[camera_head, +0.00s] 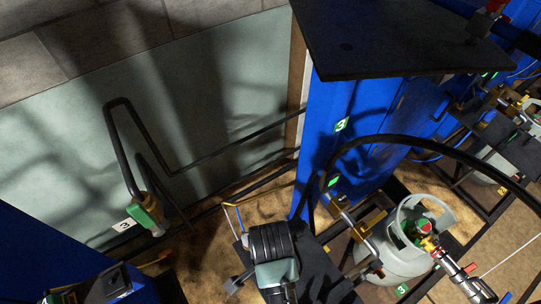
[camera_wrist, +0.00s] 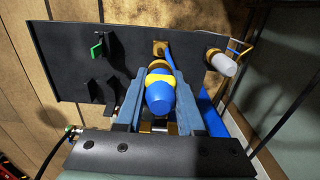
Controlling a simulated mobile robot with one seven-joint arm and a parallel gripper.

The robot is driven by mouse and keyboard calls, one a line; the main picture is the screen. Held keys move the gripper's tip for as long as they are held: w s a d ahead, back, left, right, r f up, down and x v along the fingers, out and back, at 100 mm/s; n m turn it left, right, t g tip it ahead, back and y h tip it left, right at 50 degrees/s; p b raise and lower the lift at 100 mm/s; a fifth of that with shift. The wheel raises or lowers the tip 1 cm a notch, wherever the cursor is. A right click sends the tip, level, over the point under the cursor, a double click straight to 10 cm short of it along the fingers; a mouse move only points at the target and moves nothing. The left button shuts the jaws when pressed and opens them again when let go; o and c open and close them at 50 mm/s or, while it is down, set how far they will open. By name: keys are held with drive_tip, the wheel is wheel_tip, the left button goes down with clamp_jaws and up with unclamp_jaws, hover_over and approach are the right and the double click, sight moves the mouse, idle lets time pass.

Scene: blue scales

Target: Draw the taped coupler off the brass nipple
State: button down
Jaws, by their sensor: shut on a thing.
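The taped coupler (camera_wrist: 170,101) is a blue rounded body with a yellow tape band, in the middle of the wrist view. My gripper (camera_wrist: 161,80) is shut on it, with one blue-grey finger on each side. Brass (camera_wrist: 157,66) shows just beyond the yellow band, and a brass fitting (camera_wrist: 159,46) shows on the black panel behind. I cannot tell how far the coupler sits on the nipple, since the coupler and fingers hide the joint. In the head view my wrist covers this spot and the coupler cannot be made out.
The black panel (camera_wrist: 60,65) carries a green clip (camera_wrist: 97,47) at left and a white-capped brass fitting (camera_wrist: 222,63) at right. In the head view a green coupler (camera_head: 146,211) hangs at left, and a grey gas cylinder (camera_head: 380,262) stands at right under a black hose (camera_head: 420,142).

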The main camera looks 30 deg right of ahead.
wheel_tip(320, 180, up, 5)
drive_tip(key=p, duration=0.6)
drive_tip(key=shift+r, duration=0.1)
idle(0.3)
